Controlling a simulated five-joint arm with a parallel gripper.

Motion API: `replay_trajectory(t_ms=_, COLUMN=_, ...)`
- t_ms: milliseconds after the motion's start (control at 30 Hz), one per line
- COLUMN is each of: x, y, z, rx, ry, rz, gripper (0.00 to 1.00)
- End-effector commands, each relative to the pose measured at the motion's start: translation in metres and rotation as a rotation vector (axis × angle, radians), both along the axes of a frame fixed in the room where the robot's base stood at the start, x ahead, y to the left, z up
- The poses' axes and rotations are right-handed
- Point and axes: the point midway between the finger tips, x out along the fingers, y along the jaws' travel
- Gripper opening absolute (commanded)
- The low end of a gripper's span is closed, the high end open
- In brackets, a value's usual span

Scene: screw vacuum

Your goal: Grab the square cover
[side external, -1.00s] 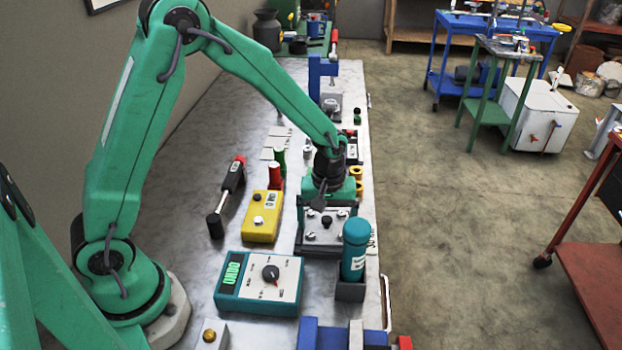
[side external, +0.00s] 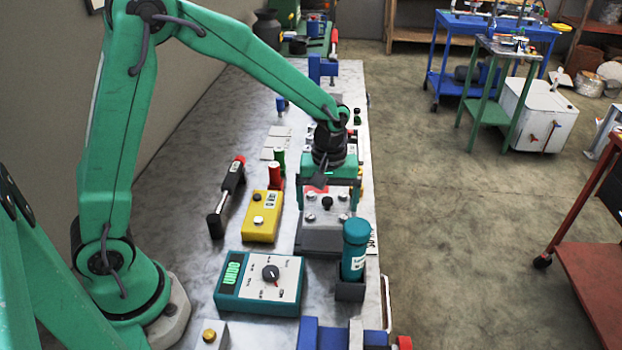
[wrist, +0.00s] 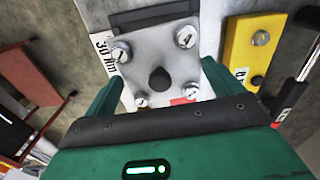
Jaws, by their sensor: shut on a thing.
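The square cover (side external: 340,214) is a grey metal plate with a screw at each corner and a black knob in its middle. It shows in the side view at the centre and in the wrist view (wrist: 185,65) between my fingers. My gripper (side external: 328,198) is shut on the cover, one finger on each of two opposite sides. The cover is held above a grey base (side external: 318,241). How wide the gap is between them I cannot tell. My gripper also shows in the wrist view (wrist: 163,72), and its fingertips are partly hidden there.
A teal bottle (side external: 355,245) stands in a dark holder close to the right. A teal meter (side external: 260,283) is in front. Red and green cylinders (side external: 276,174) stand behind the yellow box.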

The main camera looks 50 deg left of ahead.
Motion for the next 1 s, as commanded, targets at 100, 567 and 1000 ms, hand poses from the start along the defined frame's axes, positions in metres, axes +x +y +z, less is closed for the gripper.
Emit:
replay_trajectory(t_ms=100, x=0.001, y=0.0, z=0.02, rx=0.0, ry=-0.006, rz=0.0, gripper=0.55)
replay_trajectory(t_ms=567, x=0.001, y=0.0, z=0.045, rx=-0.001, ry=-0.002, rz=0.0, gripper=0.55)
replay_trajectory(t_ms=1000, x=0.001, y=0.0, z=0.045, rx=-0.001, ry=-0.002, rz=0.0, gripper=0.55)
